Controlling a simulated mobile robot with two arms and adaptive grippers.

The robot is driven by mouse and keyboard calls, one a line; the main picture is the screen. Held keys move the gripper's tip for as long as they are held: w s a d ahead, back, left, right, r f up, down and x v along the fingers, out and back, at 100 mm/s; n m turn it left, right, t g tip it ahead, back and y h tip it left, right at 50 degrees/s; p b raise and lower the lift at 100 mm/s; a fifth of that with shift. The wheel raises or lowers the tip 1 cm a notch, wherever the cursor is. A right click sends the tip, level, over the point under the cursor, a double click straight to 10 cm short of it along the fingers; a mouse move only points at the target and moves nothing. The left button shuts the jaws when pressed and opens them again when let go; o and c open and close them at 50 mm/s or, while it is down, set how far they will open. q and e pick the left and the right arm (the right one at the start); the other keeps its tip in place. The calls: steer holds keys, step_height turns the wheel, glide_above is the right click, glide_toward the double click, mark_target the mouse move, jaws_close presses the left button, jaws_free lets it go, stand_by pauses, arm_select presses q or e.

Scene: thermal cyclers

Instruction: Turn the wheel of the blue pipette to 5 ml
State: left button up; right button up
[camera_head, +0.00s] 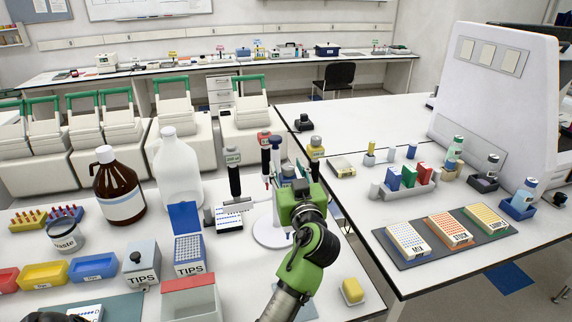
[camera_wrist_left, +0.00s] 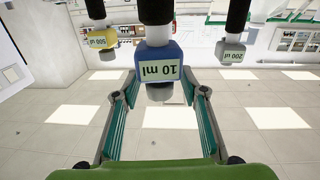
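The blue pipette (camera_head: 275,152) hangs on the white pipette stand (camera_head: 268,238), with its lower part hidden behind my left gripper in the head view. In the left wrist view, the blue wheel part (camera_wrist_left: 159,67) carries a label reading 10 ml, upside down. My left gripper (camera_head: 293,184) is beside the stand. In the left wrist view its two green-padded fingers (camera_wrist_left: 160,92) are open on either side of the blue part, with visible gaps.
A yellow pipette (camera_head: 316,150), a red pipette (camera_head: 264,142) and a grey pipette (camera_head: 233,160) crowd around the blue one. A white bottle (camera_head: 178,170) and blue tip box (camera_head: 188,250) stand to the left. A yellow-topped block (camera_head: 352,289) lies at front right.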

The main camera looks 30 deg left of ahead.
arm_select(q)
steer(key=shift+s+d+r, duration=0.15)
steer(key=shift+d, duration=0.05)
jaws_close()
arm_select(e)
steer(key=shift+s+d, duration=0.45)
steer(key=shift+w, duration=0.1)
